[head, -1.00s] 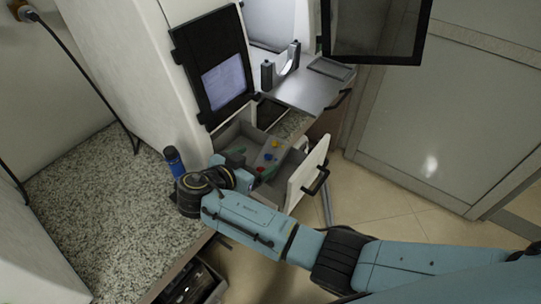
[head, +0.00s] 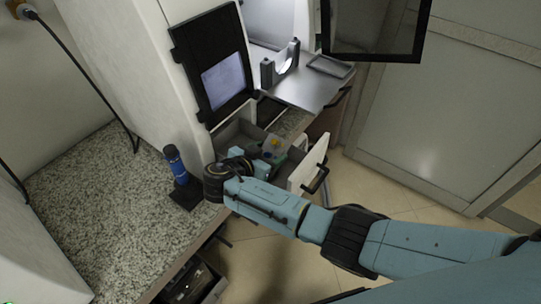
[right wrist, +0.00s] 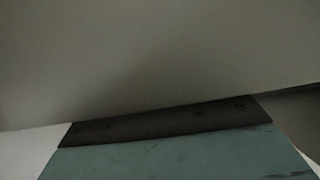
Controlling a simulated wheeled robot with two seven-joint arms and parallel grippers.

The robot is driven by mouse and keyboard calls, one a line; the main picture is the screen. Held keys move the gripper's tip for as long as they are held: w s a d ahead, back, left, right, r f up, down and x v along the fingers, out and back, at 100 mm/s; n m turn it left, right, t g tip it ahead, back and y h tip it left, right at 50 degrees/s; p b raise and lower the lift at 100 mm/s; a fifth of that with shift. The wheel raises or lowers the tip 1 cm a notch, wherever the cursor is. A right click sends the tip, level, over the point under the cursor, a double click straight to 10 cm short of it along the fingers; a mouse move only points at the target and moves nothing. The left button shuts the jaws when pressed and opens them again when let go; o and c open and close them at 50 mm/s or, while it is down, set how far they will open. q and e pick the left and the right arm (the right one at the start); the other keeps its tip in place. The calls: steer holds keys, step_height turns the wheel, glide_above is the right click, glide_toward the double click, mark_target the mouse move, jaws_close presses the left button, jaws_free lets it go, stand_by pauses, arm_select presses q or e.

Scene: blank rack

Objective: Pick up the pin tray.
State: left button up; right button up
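An open drawer (head: 231,131) below the machine holds a grey tray-like insert with small coloured pieces (head: 276,143), yellow and blue among them; I take this insert to be the pin tray. My right arm reaches over the drawer's front left corner, and my right gripper (head: 268,161) is down at the drawer, covering part of the insert. Its fingertips are hidden, so I cannot tell open from shut or whether it touches the tray. The right wrist view is dark, filled by a plain grey surface above a teal and black part. My left gripper is not in view.
The drawer's white front (head: 308,165) with a black handle stands right of my gripper. A blue cylinder on a dark base (head: 176,165) stands on the speckled counter (head: 90,205). A metal shelf (head: 305,88) bears a bracket and a small flat tray (head: 331,66).

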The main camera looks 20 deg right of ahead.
steer(key=c, duration=0.8)
steer(key=shift+o, duration=0.2)
